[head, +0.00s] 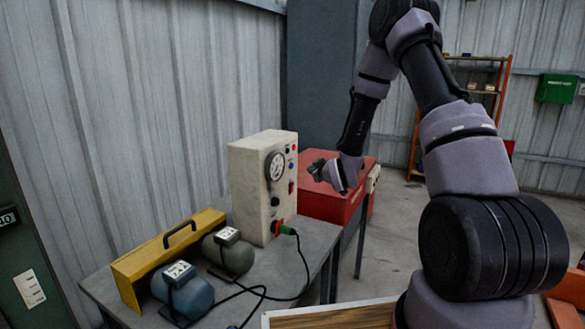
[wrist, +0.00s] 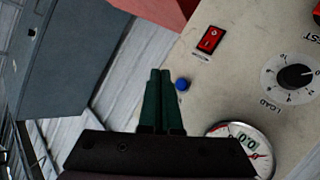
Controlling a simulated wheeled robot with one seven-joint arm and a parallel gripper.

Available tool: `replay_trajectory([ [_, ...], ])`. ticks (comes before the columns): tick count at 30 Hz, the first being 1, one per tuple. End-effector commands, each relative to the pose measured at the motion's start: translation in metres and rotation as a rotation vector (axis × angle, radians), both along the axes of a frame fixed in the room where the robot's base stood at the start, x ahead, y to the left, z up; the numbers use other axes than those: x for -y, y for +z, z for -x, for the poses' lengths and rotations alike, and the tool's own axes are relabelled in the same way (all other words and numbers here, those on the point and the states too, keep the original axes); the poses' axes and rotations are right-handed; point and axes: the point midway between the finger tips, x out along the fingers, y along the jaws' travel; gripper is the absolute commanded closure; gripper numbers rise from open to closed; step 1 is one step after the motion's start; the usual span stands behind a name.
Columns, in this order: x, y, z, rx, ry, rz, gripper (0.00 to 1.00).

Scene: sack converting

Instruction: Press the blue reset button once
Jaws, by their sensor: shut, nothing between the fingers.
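The blue reset button (wrist: 182,84) is a small round cap on the front of a beige control box (head: 250,185). In the head view the button (head: 291,166) is a tiny blue spot beside the gauge. My gripper (wrist: 160,74) is shut and empty, with its dark green fingers together. In the wrist view the fingertips lie just left of the button, and the button is uncovered. In the head view my gripper (head: 318,168) is in front of the panel, to its right, with a visible gap.
Near the button are a red rocker switch (wrist: 209,40), a load knob (wrist: 295,76) and a round gauge (wrist: 240,146). A red box (head: 330,203) stands behind my gripper. A green plug (head: 287,230) and black cable (head: 262,292) are below, on the grey table (head: 318,234).

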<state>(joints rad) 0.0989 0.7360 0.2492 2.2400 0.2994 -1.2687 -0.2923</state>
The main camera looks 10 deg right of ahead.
Motion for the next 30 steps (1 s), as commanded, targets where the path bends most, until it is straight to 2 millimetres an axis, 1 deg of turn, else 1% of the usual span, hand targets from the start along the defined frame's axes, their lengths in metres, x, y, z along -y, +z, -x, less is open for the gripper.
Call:
replay_trajectory([
  [3,-0.015,0.000,-0.010,0.000,0.002,-0.002,1.00],
  [6,-0.023,0.000,-0.016,0.001,0.002,0.000,1.00],
  [12,-0.033,0.000,-0.024,-0.001,-0.001,-0.001,1.00],
  [30,-0.035,0.000,-0.025,-0.001,-0.001,-0.001,1.00],
])
